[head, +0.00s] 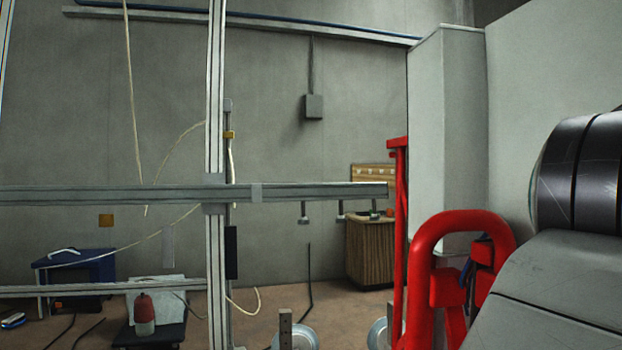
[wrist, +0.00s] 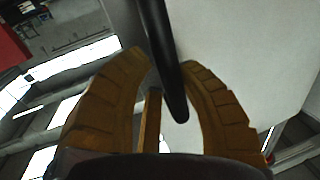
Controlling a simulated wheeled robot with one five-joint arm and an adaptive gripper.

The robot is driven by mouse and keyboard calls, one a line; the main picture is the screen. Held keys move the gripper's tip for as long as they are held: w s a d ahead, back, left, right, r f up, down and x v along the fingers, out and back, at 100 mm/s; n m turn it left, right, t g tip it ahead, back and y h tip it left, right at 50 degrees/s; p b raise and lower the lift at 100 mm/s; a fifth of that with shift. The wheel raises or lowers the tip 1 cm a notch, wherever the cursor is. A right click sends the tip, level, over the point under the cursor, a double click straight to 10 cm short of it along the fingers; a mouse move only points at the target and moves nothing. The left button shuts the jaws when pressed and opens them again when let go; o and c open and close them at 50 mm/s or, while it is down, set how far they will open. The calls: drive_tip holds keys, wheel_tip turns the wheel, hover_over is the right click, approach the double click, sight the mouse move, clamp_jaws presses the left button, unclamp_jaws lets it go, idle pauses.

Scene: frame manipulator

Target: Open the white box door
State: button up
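In the wrist view, my gripper (wrist: 164,62) has its two brown ridged fingers spread apart. A black bar-shaped handle (wrist: 160,45) runs down between them, with a visible gap to the left finger. Its rounded lower end lies close to the right finger; I cannot tell whether they touch. A pale, flat panel (wrist: 245,50), which looks like the white box door, fills the upper right behind the fingers. In the head view, the tall pale box (head: 446,140) stands at the right. The gripper and handle are not visible there; my arm covers the lower right.
A red tubular frame (head: 425,260) stands in front of the box's lower part. A metal rail frame (head: 215,130) with a crossbar spans the left. A wooden cabinet (head: 368,255) and a blue box (head: 75,272) stand by the back wall. Brown floor shows between them.

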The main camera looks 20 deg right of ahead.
drive_tip(key=o, duration=0.5)
drive_tip(key=shift+c, duration=0.2)
drive_tip(key=a, duration=0.7)
drive_tip(key=shift+a, duration=0.2)
